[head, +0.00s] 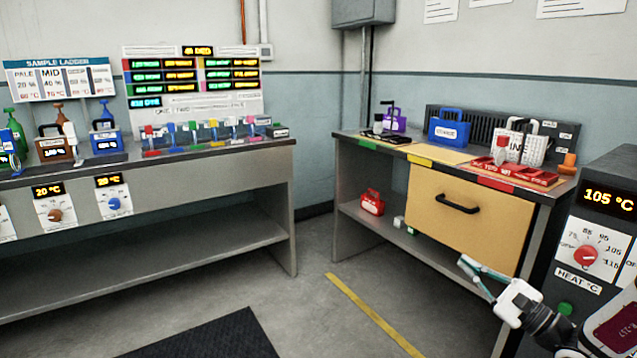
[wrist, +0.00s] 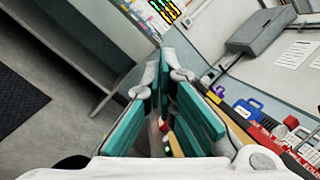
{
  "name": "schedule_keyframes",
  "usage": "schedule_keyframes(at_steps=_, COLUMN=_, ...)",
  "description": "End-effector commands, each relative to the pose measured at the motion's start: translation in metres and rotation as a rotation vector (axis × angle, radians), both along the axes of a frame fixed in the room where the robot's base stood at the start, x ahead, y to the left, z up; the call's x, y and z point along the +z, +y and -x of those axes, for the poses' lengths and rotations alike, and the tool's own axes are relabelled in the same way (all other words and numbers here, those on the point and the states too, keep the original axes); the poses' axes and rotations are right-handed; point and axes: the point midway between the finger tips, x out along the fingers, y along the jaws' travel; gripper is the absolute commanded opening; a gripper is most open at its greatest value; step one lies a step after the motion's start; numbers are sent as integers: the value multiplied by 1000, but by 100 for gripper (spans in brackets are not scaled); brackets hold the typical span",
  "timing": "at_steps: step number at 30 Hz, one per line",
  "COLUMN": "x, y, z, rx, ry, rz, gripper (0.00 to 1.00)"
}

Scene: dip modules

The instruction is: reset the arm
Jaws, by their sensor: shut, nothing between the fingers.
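My gripper (head: 484,277) is at the lower right of the head view, in front of the right bench's yellow drawer and low beside the heater unit. Its teal fingers also show in the wrist view (wrist: 163,85), converging toward their tips. The gripper is shut and holds nothing. It touches no object that I can make out. My arm runs from the white gripper body to the lower right corner of the head view.
The right bench (head: 345,180) carries a blue case (head: 449,128), a purple case (head: 394,120) and a red tray (head: 515,176). The heater unit (head: 590,225) reads 105 °C. The left bench (head: 220,160) holds bottles and modules. Floor between the benches is clear, with a dark mat (head: 210,340).

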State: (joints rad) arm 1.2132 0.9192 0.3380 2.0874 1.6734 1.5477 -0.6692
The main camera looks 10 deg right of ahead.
Motion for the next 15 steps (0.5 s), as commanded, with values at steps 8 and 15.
schedule_keyframes(at_steps=8, x=60, y=153, z=26, rx=498, ry=82, rz=277, gripper=0)
schedule_keyframes(at_steps=15, x=84, y=247, z=91, rx=851, ry=168, rz=550, gripper=0)
